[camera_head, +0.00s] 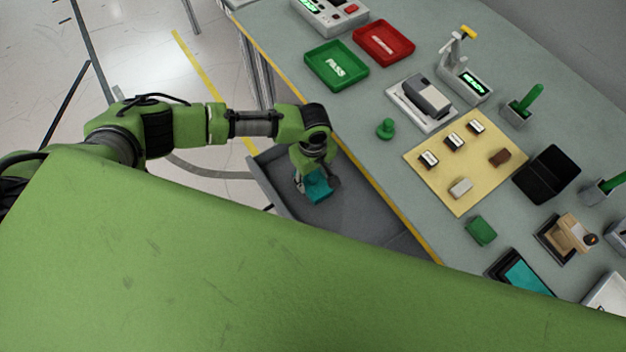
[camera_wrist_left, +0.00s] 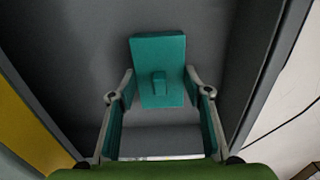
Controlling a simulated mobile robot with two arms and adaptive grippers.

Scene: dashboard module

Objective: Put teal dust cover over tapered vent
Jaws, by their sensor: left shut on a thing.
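The teal dust cover (camera_head: 319,186) is a blocky teal piece down in a grey tray beside the table. In the left wrist view the cover (camera_wrist_left: 159,58) shows a flat face with a small raised tab in its middle. My left gripper (camera_head: 312,180) points down into the tray and is shut on the cover. In the left wrist view its two fingers (camera_wrist_left: 160,88) stand on either side of the cover. I cannot tell for sure whether the cover touches the tray floor. I cannot surely pick out the tapered vent. My right gripper is not in view.
The grey tray (camera_head: 275,182) has raised walls close around my left gripper. On the table are a green PASS tray (camera_head: 337,66), a red tray (camera_head: 384,43), a green knobbed piece (camera_head: 386,129), a yellow board (camera_head: 460,195) with small blocks, and a black open case (camera_head: 548,175).

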